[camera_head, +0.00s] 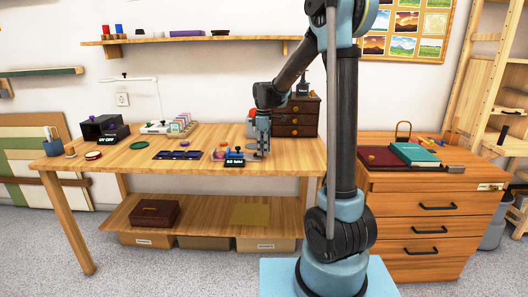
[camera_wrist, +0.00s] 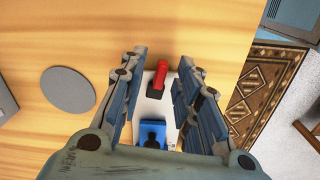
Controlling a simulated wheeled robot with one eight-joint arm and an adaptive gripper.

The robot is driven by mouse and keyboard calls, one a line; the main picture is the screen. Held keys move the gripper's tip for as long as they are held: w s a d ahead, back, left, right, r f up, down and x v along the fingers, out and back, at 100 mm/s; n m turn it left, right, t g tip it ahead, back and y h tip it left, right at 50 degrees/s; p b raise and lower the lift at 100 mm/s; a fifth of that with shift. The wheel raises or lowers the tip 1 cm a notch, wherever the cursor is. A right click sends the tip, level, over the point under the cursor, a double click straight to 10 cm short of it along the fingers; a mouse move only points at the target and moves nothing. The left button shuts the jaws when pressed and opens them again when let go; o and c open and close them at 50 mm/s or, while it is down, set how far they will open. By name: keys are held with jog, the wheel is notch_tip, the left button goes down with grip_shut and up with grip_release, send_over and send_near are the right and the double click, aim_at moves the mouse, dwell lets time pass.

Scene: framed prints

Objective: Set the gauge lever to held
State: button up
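A red lever (camera_wrist: 187,73) with a dark base stands on a pale plate (camera_wrist: 159,98) in the wrist view. A blue block (camera_wrist: 151,133) sits on the same plate, nearer my wrist. My gripper (camera_wrist: 163,68) is open, with its two fingers apart above the plate. The red lever shows close to the right fingertip; I cannot tell whether they touch. Which setting the lever stands at cannot be read.
The wooden workbench (camera_head: 200,166) holds a dark tray (camera_head: 178,155), a black box (camera_head: 99,127) and a drawer chest (camera_head: 296,117) behind my arm. A grey disc (camera_wrist: 68,91) lies left of my gripper in the wrist view. A patterned rug (camera_wrist: 262,84) shows at right.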

notch_tip(320, 180, up, 11)
dwell(0.4)
jog(key=s+d+f+m+t, duration=0.1)
jog(key=s+d+m, duration=0.4)
jog(key=s, duration=0.4)
jog(key=s+d+f+m, duration=0.1)
jog(key=s+d+m, duration=0.1)
jog(key=s+d, duration=0.6)
jog(key=s+d+f+m, duration=0.2)
jog(key=s+f+m, duration=0.2)
jog(key=s+f, duration=0.3)
jog(key=s+d+f+m+t, duration=0.1)
jog(key=s+d+f+m, duration=0.2)
jog(key=s+f, duration=0.4)
jog(key=shift+s+m, duration=0.8)
jog(key=shift+s, duration=1.05)
jog(key=shift+d, duration=0.1)
